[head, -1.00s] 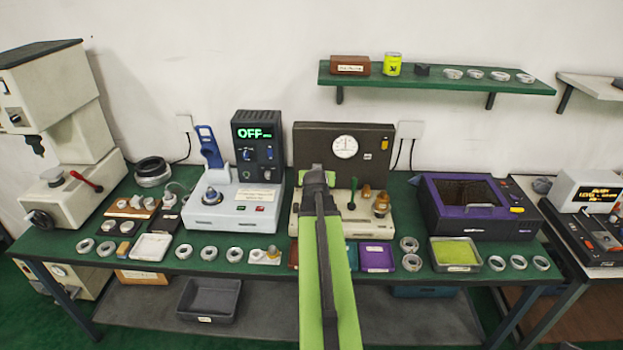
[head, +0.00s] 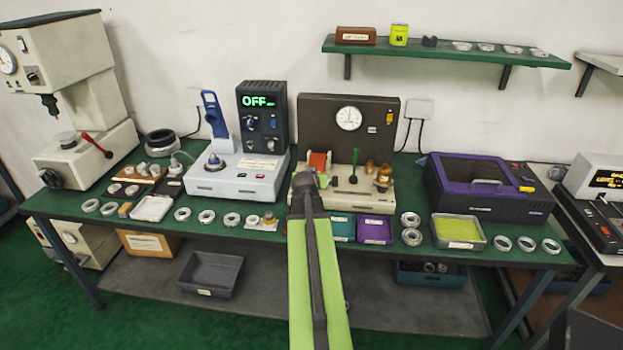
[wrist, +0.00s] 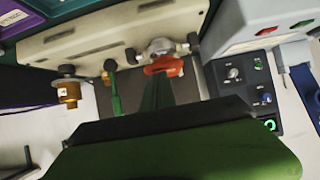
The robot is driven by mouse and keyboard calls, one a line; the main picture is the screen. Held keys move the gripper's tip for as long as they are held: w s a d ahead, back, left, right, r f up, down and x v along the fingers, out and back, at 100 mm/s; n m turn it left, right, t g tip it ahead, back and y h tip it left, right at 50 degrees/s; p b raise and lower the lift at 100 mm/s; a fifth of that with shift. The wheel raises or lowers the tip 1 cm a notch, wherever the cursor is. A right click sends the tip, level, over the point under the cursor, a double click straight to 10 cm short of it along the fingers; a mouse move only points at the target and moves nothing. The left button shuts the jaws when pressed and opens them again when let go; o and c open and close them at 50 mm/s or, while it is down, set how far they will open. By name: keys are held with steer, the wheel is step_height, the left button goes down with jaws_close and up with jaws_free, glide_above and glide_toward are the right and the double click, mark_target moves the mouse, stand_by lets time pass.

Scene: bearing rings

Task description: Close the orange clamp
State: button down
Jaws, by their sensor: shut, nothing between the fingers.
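The orange clamp (head: 318,161) stands on the cream base of the gauge machine (head: 374,198), left of a green-knobbed lever (head: 354,169). In the wrist view the clamp (wrist: 165,65) lies beside a grey metal part (wrist: 160,48). My gripper (wrist: 160,79) shows there as a dark green taper, its fingers together and empty, with the tip close to the clamp. I cannot tell whether it touches. In the head view my arm hides the fingers and part of the base. How far the clamp is closed is unclear.
Brass parts (head: 384,174) stand right of the lever. The white unit (head: 240,176) with the OFF display (head: 259,101) is close on the left. The purple machine (head: 487,190) is to the right. Several rings and trays line the bench's front edge.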

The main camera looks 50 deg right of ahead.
steer(key=shift+s+a+f+b, duration=0.1)
steer(key=shift+a+f+b, duration=0.1)
steer(key=shift+f+b, duration=0.55)
steer(key=shift+s+a+f+b, duration=0.15)
steer(key=shift+f+b, duration=0.5)
steer(key=shift+f, duration=0.25)
steer(key=shift+s+a+f+b, duration=0.1)
steer(key=shift+a+f+b, duration=0.1)
steer(key=shift+f+b, duration=0.55)
